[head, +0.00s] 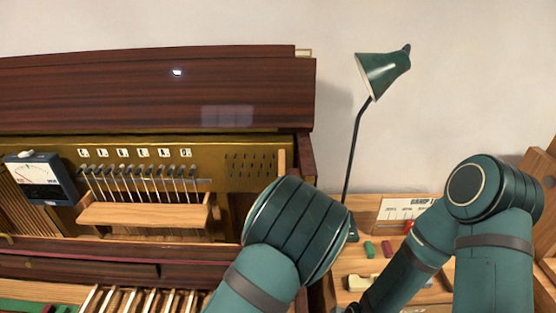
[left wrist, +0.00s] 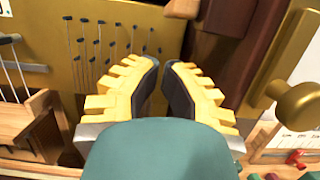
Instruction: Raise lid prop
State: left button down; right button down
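The piano lid (head: 150,85) is a dark brown wooden panel along the top of the piano. A short upright light-wood strip (head: 282,162), which may be the lid prop, stands at the right end of the gold plate. A light-wood end at the top edge of the left wrist view (left wrist: 183,8) may be the same strip. My left gripper (left wrist: 162,65) has yellow-padded fingers with an empty gap between them, apart from that wood end. In the head view my left forearm hides this gripper. My right arm is at the right; its gripper is not visible.
A brass bar with a round knob (left wrist: 300,106) is close on the right in the wrist view. Hammers (head: 145,180) stand above a wooden rail, with a meter (head: 40,178) to their left.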

aim_at(282, 163)
pick_arm(q)
jog(key=x, duration=0.9)
jog(key=shift+w+r+p, duration=0.25)
jog(key=shift+w+p, duration=0.05)
jog(key=shift+p, duration=0.1)
jog(key=shift+d, duration=0.1)
